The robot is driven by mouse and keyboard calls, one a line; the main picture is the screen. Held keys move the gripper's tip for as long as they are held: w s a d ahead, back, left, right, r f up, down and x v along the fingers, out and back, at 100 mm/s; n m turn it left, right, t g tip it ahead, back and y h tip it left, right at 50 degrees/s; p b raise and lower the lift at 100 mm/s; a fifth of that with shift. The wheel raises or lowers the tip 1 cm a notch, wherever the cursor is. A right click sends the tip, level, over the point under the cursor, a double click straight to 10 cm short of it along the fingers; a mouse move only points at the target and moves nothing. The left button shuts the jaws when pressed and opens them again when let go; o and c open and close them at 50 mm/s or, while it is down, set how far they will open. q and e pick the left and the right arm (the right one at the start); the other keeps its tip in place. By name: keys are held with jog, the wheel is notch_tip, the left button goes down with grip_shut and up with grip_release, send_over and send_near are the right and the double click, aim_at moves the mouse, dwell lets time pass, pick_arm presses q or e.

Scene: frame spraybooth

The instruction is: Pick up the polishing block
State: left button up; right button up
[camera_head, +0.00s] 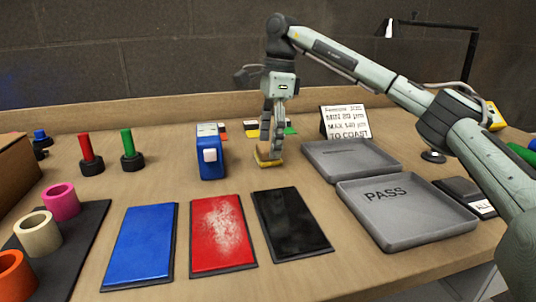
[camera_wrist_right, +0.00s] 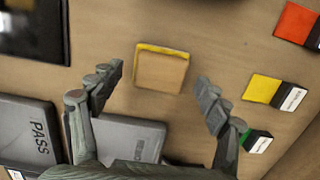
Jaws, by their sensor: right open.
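The polishing block (camera_wrist_right: 160,72) is a small tan block with a yellow edge, lying flat on the wooden table. In the head view the block (camera_head: 268,160) shows just below my right gripper (camera_head: 272,152), partly hidden by its fingers. In the right wrist view my right gripper (camera_wrist_right: 152,92) is open and empty, with one finger to the left of the block and one to the right. Neither finger touches the block in that view. My left gripper is not in view.
Blue (camera_head: 145,243), red (camera_head: 222,232) and black (camera_head: 291,222) panels lie in front. A blue device (camera_head: 210,165) stands left of the block. Two grey trays, one marked PASS (camera_head: 405,222) and another (camera_head: 350,158), lie right. A text sign (camera_head: 345,121) stands behind. Colour samples (camera_wrist_right: 264,90) lie nearby.

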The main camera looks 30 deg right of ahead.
aim_at(261, 147)
jog(key=shift+a+f, duration=0.15)
jog(key=shift+f, duration=0.4)
jog(key=shift+c, duration=0.6)
jog(key=c, duration=1.1)
jog(key=shift+r, duration=0.15)
jog(key=shift+r, duration=0.45)
jog(key=r, duration=0.1)
jog(key=a+r, duration=0.1)
jog(key=r, duration=0.1)
jog(key=shift+r, duration=0.3)
jog(key=a+r, duration=0.2)
jog(key=a, duration=0.1)
jog(key=a+r, duration=0.2)
jog(key=a, duration=0.2)
jog(key=s+a+r, duration=0.1)
jog(key=a+r, duration=0.1)
jog(key=a, duration=0.1)
jog(key=shift+a+r, duration=0.15)
jog(key=shift+a, duration=0.15)
